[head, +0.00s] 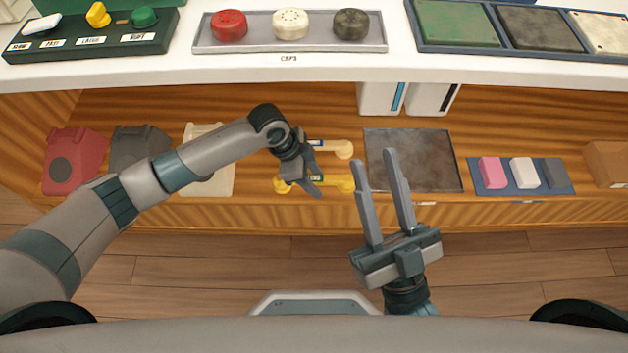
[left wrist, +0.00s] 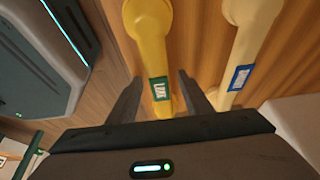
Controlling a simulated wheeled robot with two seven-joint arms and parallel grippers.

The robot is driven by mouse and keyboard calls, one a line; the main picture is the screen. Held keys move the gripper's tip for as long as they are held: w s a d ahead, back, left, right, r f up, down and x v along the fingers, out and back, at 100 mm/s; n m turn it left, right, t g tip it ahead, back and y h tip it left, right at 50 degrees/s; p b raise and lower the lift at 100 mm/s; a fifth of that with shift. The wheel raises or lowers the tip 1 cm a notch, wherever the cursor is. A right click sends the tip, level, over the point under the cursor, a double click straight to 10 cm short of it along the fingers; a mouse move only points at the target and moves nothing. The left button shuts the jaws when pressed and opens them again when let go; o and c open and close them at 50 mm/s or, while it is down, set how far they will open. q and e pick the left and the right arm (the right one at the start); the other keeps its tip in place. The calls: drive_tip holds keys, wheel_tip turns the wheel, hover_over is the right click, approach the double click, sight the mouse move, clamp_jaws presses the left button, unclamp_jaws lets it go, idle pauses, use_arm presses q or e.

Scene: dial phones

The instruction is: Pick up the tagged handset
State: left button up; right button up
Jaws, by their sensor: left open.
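Two handsets lie on the lower wooden shelf, and both carry tags. The yellow handset (head: 340,184) has a green-edged tag and is nearer the shelf's front edge. The cream handset (head: 343,149) has a blue-edged tag and lies behind it. My left gripper (head: 314,178) is over the yellow handset and partly hides both. In the left wrist view, the open fingers (left wrist: 159,78) sit on either side of the yellow handset (left wrist: 150,40) near its tag. The cream handset (left wrist: 248,45) is to the right, outside the fingers. My right gripper (head: 376,158) is open and empty, right of the handsets.
Red (head: 72,160), dark grey (head: 138,148) and cream (head: 220,180) phone bodies stand left on the shelf. A dark grey mat (head: 412,160) lies right of the handsets, then a blue tray (head: 480,188) with blocks. A white counter (head: 300,70) overhangs the back.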

use_arm(q)
drive_tip(key=shift+f, duration=0.15)
drive_tip(key=shift+c, duration=0.3)
drive_tip(key=c, duration=1)
clamp_jaws()
